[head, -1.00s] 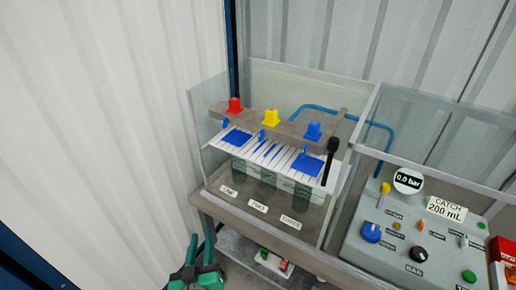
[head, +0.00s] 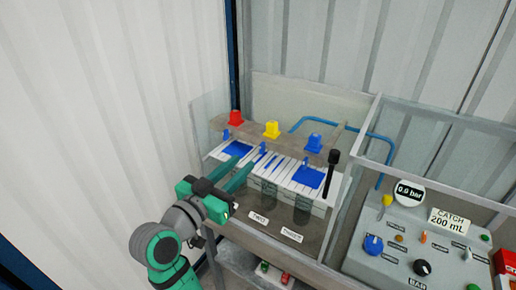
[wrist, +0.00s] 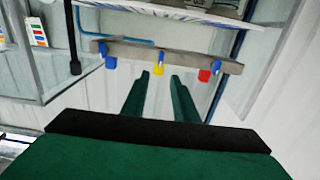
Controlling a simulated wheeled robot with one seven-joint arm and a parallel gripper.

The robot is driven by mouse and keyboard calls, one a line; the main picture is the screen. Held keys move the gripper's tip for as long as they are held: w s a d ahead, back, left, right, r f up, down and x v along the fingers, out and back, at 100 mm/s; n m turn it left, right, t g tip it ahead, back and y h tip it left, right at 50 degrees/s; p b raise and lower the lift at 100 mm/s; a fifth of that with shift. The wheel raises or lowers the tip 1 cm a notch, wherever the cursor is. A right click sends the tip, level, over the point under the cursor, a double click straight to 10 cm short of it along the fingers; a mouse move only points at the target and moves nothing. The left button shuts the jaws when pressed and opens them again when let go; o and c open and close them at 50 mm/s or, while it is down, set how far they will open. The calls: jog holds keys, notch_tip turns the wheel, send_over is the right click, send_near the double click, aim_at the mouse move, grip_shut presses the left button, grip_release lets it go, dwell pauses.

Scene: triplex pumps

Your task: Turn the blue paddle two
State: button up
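Three pump stations stand in a clear-walled tank, under a bar with red (head: 235,117), yellow (head: 271,130) and blue (head: 314,143) caps. The TWO label (head: 258,219) is on the front, left of THREE. At the middle station, narrow blue paddle strips (head: 268,162) show between white slats; broad blue panels show at the left (head: 237,149) and right (head: 308,178). My gripper (head: 243,167) is over the tank's left front, fingers apart and empty. In the wrist view the fingers (wrist: 161,78) are open, with the yellow cap (wrist: 158,70) beyond and between them. The ONE label is hidden.
A black-knobbed lever (head: 332,160) stands at the tank's right end. A grey control panel (head: 400,250) with knobs, a gauge and a CATCH sign is at the right. A white corrugated wall (head: 100,100) is at the left. A blue pipe (head: 350,120) runs behind.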

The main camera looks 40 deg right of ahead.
aim_at(260, 147)
jog(key=x, duration=0.9)
jog(key=shift+w+d, duration=0.15)
jog(key=shift+d, duration=0.2)
grip_shut()
